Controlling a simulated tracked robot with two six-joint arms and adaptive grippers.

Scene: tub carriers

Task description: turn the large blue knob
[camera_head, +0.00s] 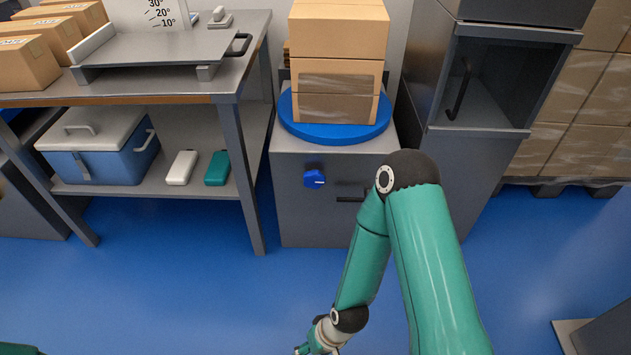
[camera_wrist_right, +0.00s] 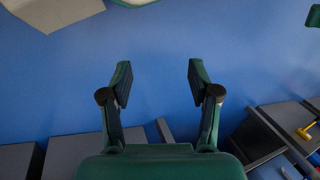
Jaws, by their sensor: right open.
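The large blue knob (camera_head: 314,179) is on the front of a grey cabinet (camera_head: 300,222), below a blue round turntable (camera_head: 335,132) that carries stacked cardboard boxes (camera_head: 338,45). My right arm reaches down in front of the cabinet's right side, and its gripper is at the bottom edge of the head view, well below and apart from the knob. In the right wrist view the right gripper (camera_wrist_right: 158,82) is open, with nothing between its fingers and blue floor beyond. The knob is not seen there.
A black handle (camera_head: 352,198) is to the right of the knob. A grey workbench (camera_head: 228,88) stands to the left, with a blue cooler (camera_head: 105,165) on its lower shelf. A tall grey cabinet (camera_head: 480,110) stands to the right.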

